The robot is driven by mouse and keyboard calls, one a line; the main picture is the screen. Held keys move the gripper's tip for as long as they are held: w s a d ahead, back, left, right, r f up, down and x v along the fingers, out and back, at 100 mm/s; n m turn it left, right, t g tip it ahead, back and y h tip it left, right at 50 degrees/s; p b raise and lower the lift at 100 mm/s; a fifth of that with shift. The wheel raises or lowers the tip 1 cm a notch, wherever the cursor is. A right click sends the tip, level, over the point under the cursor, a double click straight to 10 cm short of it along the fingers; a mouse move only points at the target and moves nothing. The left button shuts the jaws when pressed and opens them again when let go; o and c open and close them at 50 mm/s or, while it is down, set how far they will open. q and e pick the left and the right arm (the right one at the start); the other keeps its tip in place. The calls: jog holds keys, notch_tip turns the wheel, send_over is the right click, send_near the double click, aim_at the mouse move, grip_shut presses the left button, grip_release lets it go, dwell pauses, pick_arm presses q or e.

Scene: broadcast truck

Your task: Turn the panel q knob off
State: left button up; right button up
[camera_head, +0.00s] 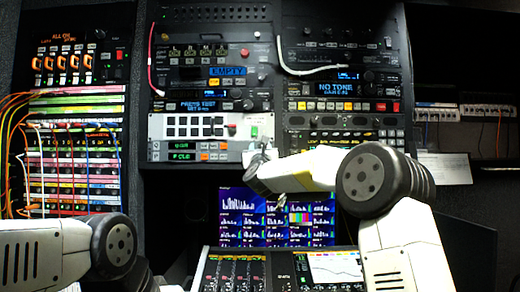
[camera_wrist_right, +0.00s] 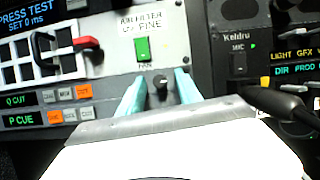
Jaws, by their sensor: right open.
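A small dark knob (camera_wrist_right: 161,83) sits on the pale panel (camera_wrist_right: 118,70), below a green switch, in the right wrist view. My right gripper (camera_wrist_right: 160,78) is open, with one teal finger on each side of the knob. I cannot tell whether the fingers touch it. In the head view my right gripper (camera_head: 262,146) is at the right end of the white panel (camera_head: 156,127), and the knob is hard to make out there. The knob's pointer direction is not clear. My left arm shows at the lower left, but its gripper is not in view.
The green switch (camera_wrist_right: 142,48) is just above the knob. A red-handled part (camera_wrist_right: 87,43) is to its left. A microphone-like black rod (camera_wrist_right: 270,105) is to the right. Monitor screens (camera_head: 236,215) and a console (camera_head: 235,270) lie below the rack.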

grip_shut()
